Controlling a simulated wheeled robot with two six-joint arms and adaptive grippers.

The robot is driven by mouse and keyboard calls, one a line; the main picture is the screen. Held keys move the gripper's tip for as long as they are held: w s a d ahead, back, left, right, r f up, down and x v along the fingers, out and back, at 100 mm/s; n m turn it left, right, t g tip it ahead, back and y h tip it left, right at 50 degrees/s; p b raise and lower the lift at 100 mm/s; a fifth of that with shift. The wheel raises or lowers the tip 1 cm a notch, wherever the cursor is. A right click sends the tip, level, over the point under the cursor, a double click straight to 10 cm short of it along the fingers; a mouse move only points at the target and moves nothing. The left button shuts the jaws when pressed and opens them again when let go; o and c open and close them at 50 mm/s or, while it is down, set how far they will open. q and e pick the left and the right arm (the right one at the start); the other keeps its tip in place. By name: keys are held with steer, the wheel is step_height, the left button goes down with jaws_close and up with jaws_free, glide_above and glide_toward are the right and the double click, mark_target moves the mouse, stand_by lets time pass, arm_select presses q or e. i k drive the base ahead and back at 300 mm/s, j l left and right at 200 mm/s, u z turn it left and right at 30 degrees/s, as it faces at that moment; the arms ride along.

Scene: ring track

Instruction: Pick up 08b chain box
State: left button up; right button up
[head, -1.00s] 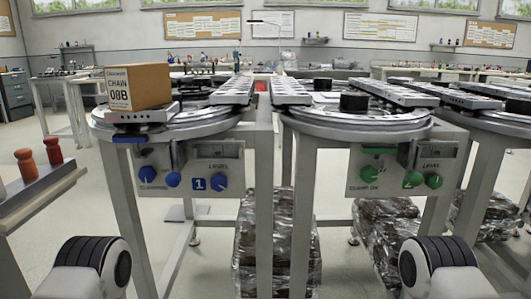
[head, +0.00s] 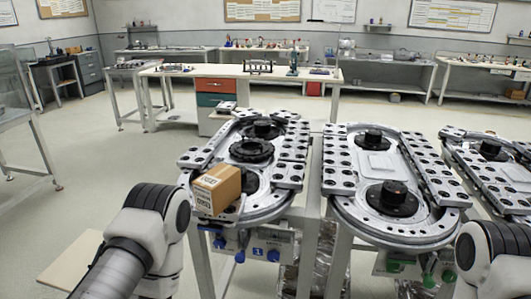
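The 08b chain box (head: 216,190) is a brown cardboard box with a white printed label. In the head view it sits on the near left part of the left ring track (head: 268,207), left of the picture's middle. My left arm shows at the lower left, with its rounded joint close to the left of the box in the picture. My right arm shows at the lower right edge, well away from the box. Neither gripper is in the picture, so I cannot see their fingers. Nothing covers the box.
A second ring track (head: 375,226) stands to the right, with another (head: 497,180) at the right edge. Blue knobs (head: 272,254) and green knobs (head: 428,280) are below them. A long workbench (head: 215,71) stands behind. The floor at the left is mostly clear.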

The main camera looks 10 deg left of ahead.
mark_target(215, 190)
steer(key=j+z, duration=0.1)
steer(key=j, duration=1.15)
